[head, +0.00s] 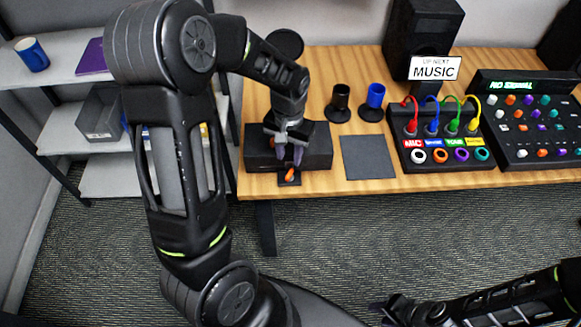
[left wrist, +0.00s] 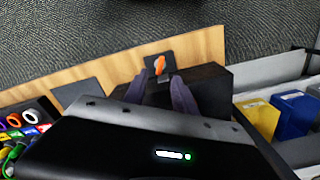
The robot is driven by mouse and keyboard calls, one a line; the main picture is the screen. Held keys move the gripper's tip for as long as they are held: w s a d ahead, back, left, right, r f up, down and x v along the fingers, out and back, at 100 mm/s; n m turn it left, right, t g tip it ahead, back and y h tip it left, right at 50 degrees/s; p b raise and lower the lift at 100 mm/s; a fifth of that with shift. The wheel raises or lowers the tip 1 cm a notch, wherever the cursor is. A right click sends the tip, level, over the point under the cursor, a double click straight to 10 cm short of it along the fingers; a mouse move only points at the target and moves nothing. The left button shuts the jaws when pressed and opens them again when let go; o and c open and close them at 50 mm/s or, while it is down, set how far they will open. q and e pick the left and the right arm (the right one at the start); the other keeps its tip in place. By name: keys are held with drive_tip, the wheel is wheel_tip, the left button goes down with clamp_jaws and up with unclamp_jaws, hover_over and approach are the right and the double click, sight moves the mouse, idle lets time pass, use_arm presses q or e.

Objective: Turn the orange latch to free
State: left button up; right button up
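The orange latch (head: 291,175) sits on a small dark plate at the front of a black box (head: 318,147), near the table's front edge. It also shows in the left wrist view (left wrist: 159,64), just beyond the fingertips. My left gripper (head: 289,158) is above and just behind the latch, pointing down, with its fingers apart and nothing between them. In the left wrist view the two fingers (left wrist: 157,82) stand on either side of the line to the latch, apart from it. My right gripper (head: 378,308) is low at the bottom, away from the table; its opening is unclear.
A dark square mat (head: 367,157) lies right of the box. A panel with coloured cables (head: 439,134) and a mixer (head: 532,128) are further right. Shelves (head: 62,135) stand at the left.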

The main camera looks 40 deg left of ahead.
sight(289, 174)
use_arm(q)
drive_tip(key=shift+s+a+f, duration=0.1)
drive_tip(key=shift+f, duration=0.45)
wheel_tip(289, 174, down, 7)
drive_tip(key=shift+r+p, duration=0.1)
drive_tip(key=shift+p, duration=0.3)
drive_tip(key=shift+c, duration=0.3)
clamp_jaws()
